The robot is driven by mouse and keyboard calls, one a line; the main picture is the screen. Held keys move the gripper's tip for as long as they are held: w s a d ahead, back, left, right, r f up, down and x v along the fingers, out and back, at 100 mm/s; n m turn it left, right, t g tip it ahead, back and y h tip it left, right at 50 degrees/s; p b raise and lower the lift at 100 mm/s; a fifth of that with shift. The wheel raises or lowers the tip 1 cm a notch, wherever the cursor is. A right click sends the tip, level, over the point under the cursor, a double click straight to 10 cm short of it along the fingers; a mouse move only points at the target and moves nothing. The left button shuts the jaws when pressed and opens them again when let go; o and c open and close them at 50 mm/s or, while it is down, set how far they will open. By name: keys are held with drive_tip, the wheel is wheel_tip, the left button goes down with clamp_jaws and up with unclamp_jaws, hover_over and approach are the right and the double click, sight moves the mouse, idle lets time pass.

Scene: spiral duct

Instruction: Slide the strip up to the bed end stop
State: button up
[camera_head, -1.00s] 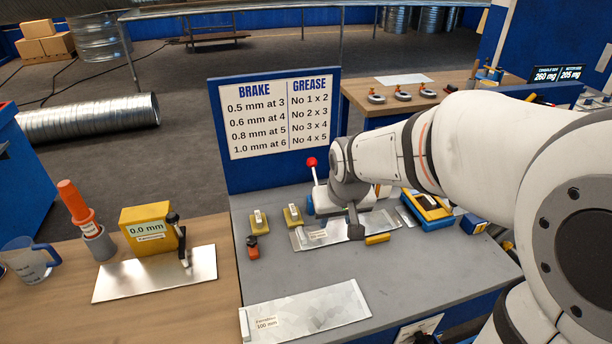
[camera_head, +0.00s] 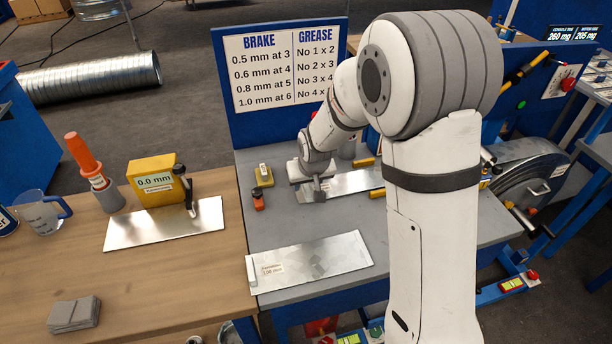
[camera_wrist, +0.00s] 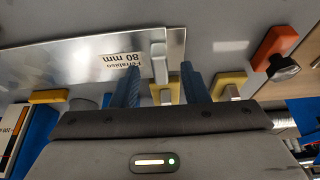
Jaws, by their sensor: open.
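The metal strip, labelled 80 mm, lies flat on the grey bench; it shows in the head view (camera_head: 350,182) and in the wrist view (camera_wrist: 60,52). A raised light-grey bar (camera_wrist: 158,50) stands at its label end. My gripper (camera_wrist: 160,70) is open, with its blue fingers on either side of that bar and a gap showing at each; whether they touch the strip is unclear. In the head view my gripper (camera_head: 318,190) is low over the strip's left end.
A wider strip labelled 100 mm (camera_head: 315,262) lies on the front of the bench. An orange-red knob piece (camera_head: 258,200) is left of my gripper. A yellow gauge (camera_head: 152,178) stands on the wooden table.

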sight(258, 197)
drive_tip(key=shift+w+f, duration=0.15)
drive_tip(key=shift+f, duration=0.25)
clamp_jaws()
drive_tip(key=shift+a, duration=0.2)
drive_tip(key=shift+s+a+b, duration=0.35)
drive_tip(key=shift+a+b, duration=0.35)
drive_tip(key=shift+a, duration=0.55)
drive_tip(key=shift+s+a+b, duration=0.4)
drive_tip(key=shift+a+b, duration=0.25)
drive_tip(key=shift+a, duration=0.6)
drive_tip(key=shift+s+a+b, duration=0.35)
drive_tip(key=shift+a+b, duration=0.35)
drive_tip(key=shift+a, duration=0.55)
unclamp_jaws()
drive_tip(key=shift+r, duration=0.1)
